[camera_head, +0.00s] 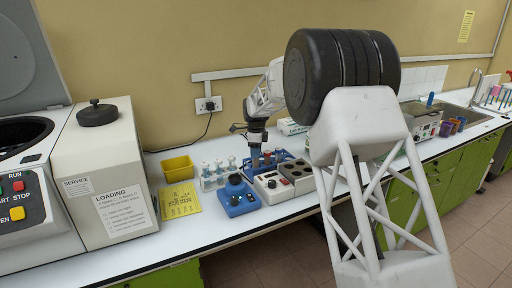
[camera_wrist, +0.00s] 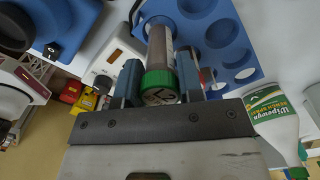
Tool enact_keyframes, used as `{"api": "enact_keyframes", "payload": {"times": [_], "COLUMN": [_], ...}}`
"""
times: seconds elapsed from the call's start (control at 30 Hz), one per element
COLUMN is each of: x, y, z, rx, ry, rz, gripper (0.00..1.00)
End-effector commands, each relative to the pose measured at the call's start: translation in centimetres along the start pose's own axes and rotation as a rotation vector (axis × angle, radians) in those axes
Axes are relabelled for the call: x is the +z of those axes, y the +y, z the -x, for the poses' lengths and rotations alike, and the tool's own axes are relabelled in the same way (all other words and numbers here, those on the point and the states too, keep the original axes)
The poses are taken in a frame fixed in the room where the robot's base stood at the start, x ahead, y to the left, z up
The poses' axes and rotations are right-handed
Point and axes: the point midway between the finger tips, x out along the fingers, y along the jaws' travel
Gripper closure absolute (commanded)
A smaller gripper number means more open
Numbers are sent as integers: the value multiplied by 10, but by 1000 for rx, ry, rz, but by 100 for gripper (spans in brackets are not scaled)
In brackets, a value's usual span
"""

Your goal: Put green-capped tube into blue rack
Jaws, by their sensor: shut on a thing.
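The green-capped tube (camera_wrist: 160,82) is between the two blue fingers of my gripper (camera_wrist: 159,68), which is shut on it. Its cap faces the wrist camera and is marked "L2"; its brownish body points away toward the blue rack. The blue rack (camera_wrist: 228,48) has several round holes and lies beyond the fingers. The tube's lower end overlaps a hole near the rack's edge; I cannot tell if it is inside or above it. In the head view my gripper (camera_head: 256,152) is over the blue rack (camera_head: 287,157), and the tube is hard to make out.
A white rack of capped tubes (camera_head: 212,182) stands left of the blue rack. A blue mixer (camera_head: 238,198) and a white block device (camera_head: 285,184) stand in front. A yellow bin (camera_head: 177,168) is farther left. A spray bottle (camera_wrist: 273,118) is close on the right in the wrist view.

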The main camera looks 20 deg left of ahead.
Motion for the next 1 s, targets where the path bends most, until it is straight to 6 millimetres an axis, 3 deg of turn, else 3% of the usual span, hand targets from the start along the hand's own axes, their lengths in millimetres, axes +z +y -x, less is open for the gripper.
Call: {"api": "enact_keyframes", "payload": {"times": [0.4,0.93,0.97,1.0], "x": [0,0,0,0], "y": [0,0,0,0], "z": [-25,-31,-31,-31], "rx": [-1,-1,-1,-1], "ry": [0,0,0,0], "rz": [0,0,0,0], "gripper": [94,94,64,58]}}
